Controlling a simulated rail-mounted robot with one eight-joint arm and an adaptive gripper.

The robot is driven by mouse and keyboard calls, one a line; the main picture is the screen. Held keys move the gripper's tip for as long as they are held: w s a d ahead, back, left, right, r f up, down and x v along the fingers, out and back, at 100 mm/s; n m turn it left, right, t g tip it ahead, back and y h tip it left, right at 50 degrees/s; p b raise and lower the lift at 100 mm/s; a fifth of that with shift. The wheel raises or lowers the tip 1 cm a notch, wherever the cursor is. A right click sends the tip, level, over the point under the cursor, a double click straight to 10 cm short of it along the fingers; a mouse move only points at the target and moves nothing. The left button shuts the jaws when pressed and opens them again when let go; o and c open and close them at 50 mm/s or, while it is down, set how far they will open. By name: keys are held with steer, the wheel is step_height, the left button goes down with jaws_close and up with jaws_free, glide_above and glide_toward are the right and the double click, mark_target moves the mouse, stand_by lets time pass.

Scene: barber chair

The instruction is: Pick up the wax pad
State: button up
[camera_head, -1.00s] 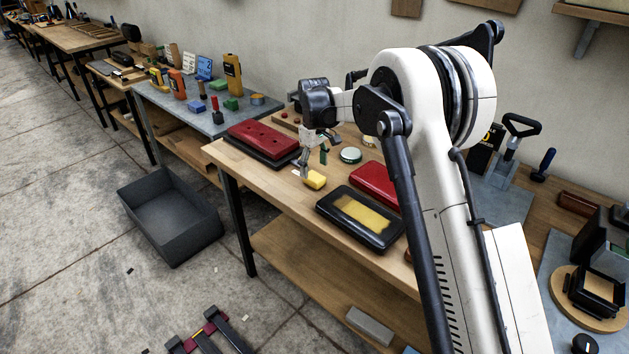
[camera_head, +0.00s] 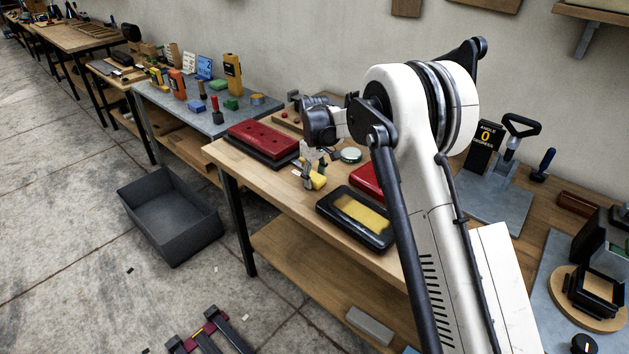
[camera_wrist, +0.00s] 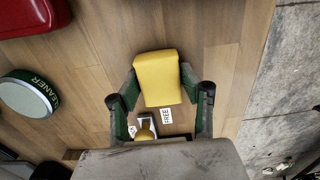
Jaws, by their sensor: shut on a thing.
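The wax pad appears to be the yellow block; it is on the front left of the wooden bench (camera_head: 232,158) in the head view (camera_head: 318,181) and in the middle of the wrist view (camera_wrist: 158,78). My gripper (camera_head: 316,173) is over it, reaching down from above. In the wrist view, the gripper's fingers (camera_wrist: 158,84) are on the block's left and right sides, shut on it. The block seems at bench height; I cannot tell whether it touches the wood.
A black tray (camera_head: 330,206) with a yellow filling lies to the right. A red case (camera_head: 262,135) lies at the left, another red one (camera_head: 366,180) behind the tray. A round cleaner tin (camera_wrist: 28,98) stands close by. The bench edge and concrete floor (camera_wrist: 285,120) are near.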

mark_target(314, 176)
steer(key=shift+r, duration=0.1)
steer(key=shift+r, duration=0.5)
step_height(314, 176, up, 3)
steer(key=shift+f, duration=0.1)
steer(key=s+a+r, duration=0.7)
steer(key=s+a, duration=0.1)
steer(key=shift+s+b, duration=0.3)
steer(key=o, duration=0.4)
steer(key=c, duration=0.4)
steer(key=shift+s+d, duration=0.1)
